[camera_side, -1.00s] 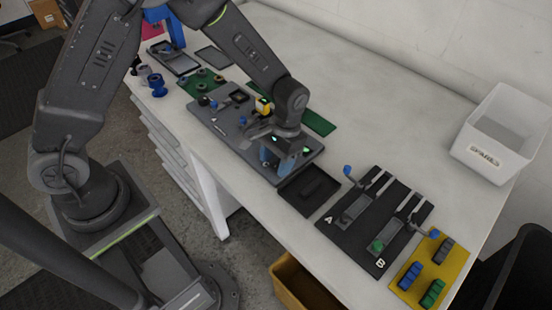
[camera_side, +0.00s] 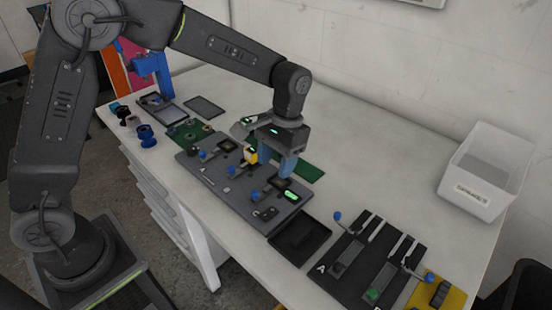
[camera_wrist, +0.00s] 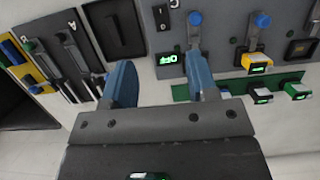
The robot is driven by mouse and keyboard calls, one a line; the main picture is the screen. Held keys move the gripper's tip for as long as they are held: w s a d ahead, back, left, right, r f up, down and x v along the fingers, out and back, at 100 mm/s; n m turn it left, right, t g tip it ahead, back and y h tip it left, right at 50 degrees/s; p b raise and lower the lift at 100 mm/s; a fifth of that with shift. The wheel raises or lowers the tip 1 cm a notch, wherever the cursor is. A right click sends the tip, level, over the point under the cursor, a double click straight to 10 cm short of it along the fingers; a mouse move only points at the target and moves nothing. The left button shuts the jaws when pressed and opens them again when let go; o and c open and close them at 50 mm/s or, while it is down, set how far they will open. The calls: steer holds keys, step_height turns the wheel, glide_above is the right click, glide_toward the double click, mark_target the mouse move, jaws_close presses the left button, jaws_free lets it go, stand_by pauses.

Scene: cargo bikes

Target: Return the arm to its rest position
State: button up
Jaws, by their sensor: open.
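My gripper (camera_side: 283,166) hangs above the grey fixture board (camera_side: 218,178) in the side view, with its blue fingers pointing down. In the wrist view my gripper (camera_wrist: 160,82) shows its two blue fingers spread apart with nothing between them. The board carries blue-knobbed levers, a yellow block (camera_side: 250,156) and a small lit green display (camera_side: 290,195); the display also shows in the wrist view (camera_wrist: 168,60). The fingers appear clear of the board.
A black tray (camera_side: 299,239) and a black lever panel (camera_side: 347,262) lie to the right of the board. A yellow mat (camera_side: 424,297) is at the lower right. A white bin (camera_side: 486,172) stands at the far right. The table's back middle is free.

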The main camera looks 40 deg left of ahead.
steer(key=shift+r, duration=0.15)
steer(key=s+a+r+t, duration=0.45)
steer(key=s+r, duration=0.25)
steer(key=r, duration=0.3)
steer(key=s+a+r+t, duration=0.2)
steer(key=s+a+t, duration=0.2)
steer(key=s, duration=0.8)
steer(key=shift+a, duration=0.35)
